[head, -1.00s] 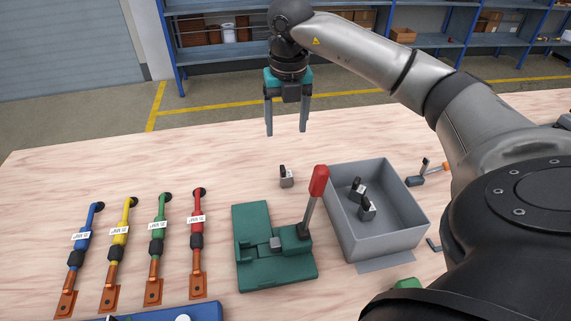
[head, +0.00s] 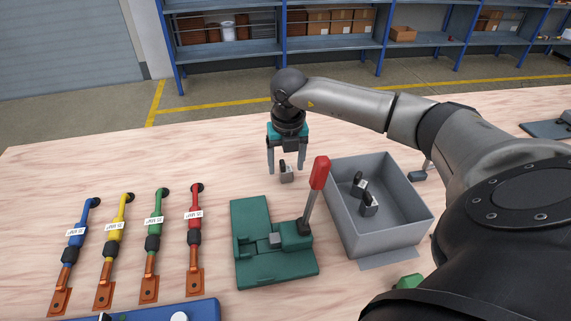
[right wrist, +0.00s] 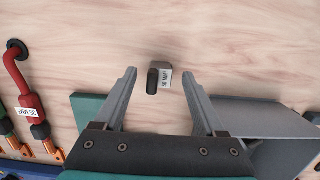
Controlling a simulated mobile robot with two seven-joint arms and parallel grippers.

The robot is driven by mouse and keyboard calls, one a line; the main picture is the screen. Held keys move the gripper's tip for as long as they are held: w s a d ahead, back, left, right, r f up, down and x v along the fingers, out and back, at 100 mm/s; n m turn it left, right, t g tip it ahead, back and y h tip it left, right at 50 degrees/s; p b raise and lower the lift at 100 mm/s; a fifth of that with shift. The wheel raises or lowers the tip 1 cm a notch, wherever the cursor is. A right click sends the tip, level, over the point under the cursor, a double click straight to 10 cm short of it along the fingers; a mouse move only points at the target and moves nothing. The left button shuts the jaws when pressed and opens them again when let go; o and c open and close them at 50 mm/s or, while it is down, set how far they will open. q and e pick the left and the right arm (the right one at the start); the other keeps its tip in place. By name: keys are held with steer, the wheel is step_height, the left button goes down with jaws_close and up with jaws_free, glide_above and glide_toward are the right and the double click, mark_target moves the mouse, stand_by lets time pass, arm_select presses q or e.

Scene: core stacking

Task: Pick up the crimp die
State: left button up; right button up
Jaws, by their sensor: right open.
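A small crimp die (head: 287,174), grey with a black part, stands alone on the wooden table behind the green press. My right gripper (head: 286,172) is open and empty, pointing down just above and around the die's place; I see no contact. The right gripper also shows in the wrist view (right wrist: 160,80). Two more dies (head: 364,193) sit inside the grey bin. My left gripper is not in view.
A green press (head: 262,262) with a red-handled lever (head: 319,174) stands in front of the die. A grey bin (head: 335,207) is at its right. Several coloured cables (head: 152,243) lie at the left. The table behind and left of the die is clear.

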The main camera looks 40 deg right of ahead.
steer(key=shift+f, duration=0.2)
jaws_close()
stand_by(0.5)
